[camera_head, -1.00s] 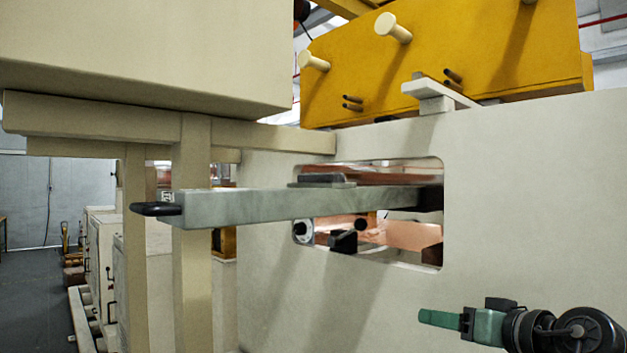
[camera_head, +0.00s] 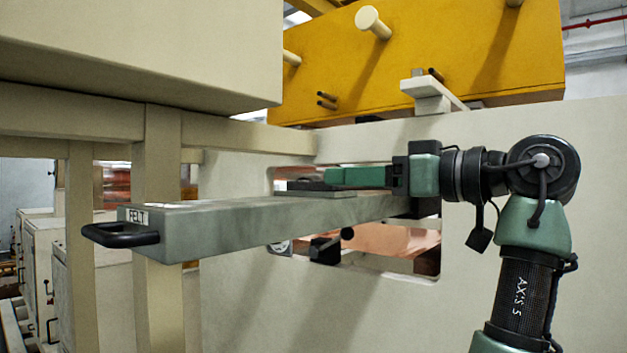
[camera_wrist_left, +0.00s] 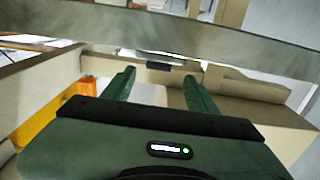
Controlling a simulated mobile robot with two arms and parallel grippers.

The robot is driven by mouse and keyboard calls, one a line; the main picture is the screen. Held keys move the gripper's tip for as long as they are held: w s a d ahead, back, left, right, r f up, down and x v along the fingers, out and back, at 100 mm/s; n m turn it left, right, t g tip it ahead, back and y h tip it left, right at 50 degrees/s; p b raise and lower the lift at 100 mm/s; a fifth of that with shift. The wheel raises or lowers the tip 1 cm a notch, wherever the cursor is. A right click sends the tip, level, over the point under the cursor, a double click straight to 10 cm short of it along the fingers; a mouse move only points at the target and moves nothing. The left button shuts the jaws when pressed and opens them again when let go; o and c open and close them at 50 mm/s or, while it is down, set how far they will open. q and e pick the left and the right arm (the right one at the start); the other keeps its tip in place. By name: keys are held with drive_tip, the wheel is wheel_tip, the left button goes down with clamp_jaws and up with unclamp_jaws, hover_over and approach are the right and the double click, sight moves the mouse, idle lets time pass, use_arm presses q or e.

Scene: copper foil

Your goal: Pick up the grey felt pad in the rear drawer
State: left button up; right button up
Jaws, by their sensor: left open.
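The drawer (camera_head: 250,222), labelled FELT, is a long grey-green tray with a black handle at its left end. It is pulled out of the opening in the pale wall. A flat dark grey pad (camera_head: 306,186) lies on top of it on a slightly lighter flat layer. My left gripper (camera_head: 330,179) reaches in from the right, its green fingers level over the drawer, tips at the pad's right end. The fingers partly hide the pad. In the left wrist view the fingers (camera_wrist_left: 158,82) stand apart; whether the pad is between them is unclear. My right gripper is not in view.
A pale wall (camera_head: 530,190) with an opening surrounds the drawer's inner end. Copper sheet (camera_head: 400,240) shows inside the opening. A beige post (camera_head: 160,180) and a large overhead box (camera_head: 140,50) stand close at left. A yellow block with pegs (camera_head: 460,60) is above.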

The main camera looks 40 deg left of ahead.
sight(314, 181)
use_arm(q)
drive_tip(key=a+p, duration=0.1)
drive_tip(key=a, duration=0.2)
drive_tip(key=shift+s+a, duration=0.2)
drive_tip(key=a+p, duration=0.3)
drive_tip(key=a, duration=0.1)
drive_tip(key=shift+f, duration=0.1)
drive_tip(key=shift+s+a+f, duration=0.1)
drive_tip(key=shift+a+f, duration=0.15)
drive_tip(key=shift+a, duration=0.4)
drive_tip(key=shift+d, duration=0.15)
clamp_jaws()
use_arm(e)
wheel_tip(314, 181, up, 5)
